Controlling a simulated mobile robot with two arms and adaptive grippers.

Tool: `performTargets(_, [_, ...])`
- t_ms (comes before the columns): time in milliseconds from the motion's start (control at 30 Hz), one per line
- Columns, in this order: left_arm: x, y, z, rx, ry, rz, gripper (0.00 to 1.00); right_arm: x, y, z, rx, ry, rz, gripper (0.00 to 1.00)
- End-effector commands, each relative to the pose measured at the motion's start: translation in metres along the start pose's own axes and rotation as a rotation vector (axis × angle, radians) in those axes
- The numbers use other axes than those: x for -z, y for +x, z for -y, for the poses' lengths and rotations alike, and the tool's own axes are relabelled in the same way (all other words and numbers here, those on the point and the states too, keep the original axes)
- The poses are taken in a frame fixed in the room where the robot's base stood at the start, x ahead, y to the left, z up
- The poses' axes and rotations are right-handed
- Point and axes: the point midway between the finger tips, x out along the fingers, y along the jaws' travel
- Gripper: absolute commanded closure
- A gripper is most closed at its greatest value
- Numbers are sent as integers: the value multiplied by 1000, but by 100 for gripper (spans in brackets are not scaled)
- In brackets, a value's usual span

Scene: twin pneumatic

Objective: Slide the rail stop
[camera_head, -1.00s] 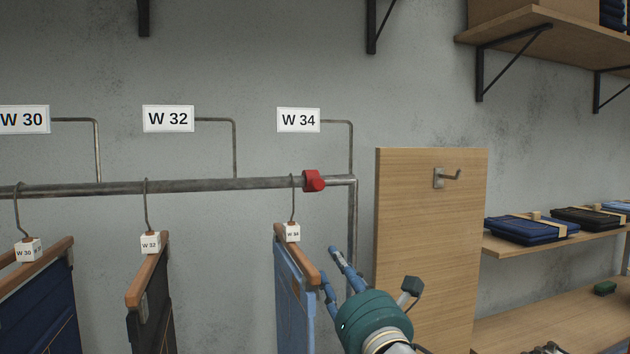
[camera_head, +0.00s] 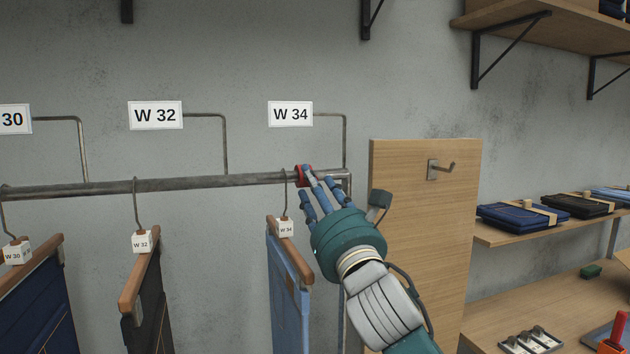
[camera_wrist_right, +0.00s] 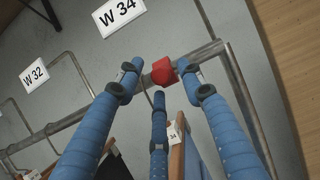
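The red rail stop (camera_head: 299,174) sits on the horizontal metal rail (camera_head: 215,183) near its right end, just right of the W 34 hanger hook. My right gripper (camera_head: 314,183) reaches up to it from the lower right, and its blue fingers partly hide it. In the right wrist view the red stop (camera_wrist_right: 163,71) lies between the spread fingertips of the right gripper (camera_wrist_right: 159,78). The right finger is close beside or touching it, which I cannot tell; a gap shows to the left finger. My left gripper is in neither view.
Trousers on wooden hangers hang below the rail: light blue W 34 (camera_head: 288,290), dark W 32 (camera_head: 150,310) and navy W 30 (camera_head: 35,300). A wooden panel with a hook (camera_head: 420,240) stands right of the rail end. Shelves with folded trousers (camera_head: 515,217) are further right.

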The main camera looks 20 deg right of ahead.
Motion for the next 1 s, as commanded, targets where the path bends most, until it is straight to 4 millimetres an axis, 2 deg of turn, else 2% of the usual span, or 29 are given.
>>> performTargets(333, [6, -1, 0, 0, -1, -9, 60, 0, 5, 0, -1, 0, 1, 62])
performTargets(367, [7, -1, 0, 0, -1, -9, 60, 0, 5, 0, -1, 0, 1, 66])
performTargets(533, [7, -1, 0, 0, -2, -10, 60, 0, 5, 0, -1, 0, 1, 100])
performTargets(767, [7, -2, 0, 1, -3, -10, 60, -1, 5, 2, 0, -1, 2, 100])
performTargets(867, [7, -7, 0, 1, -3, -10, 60, -2, 6, 12, 2, -5, 2, 100])
performTargets(1000, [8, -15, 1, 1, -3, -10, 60, -3, 6, 35, 4, -8, 3, 100])
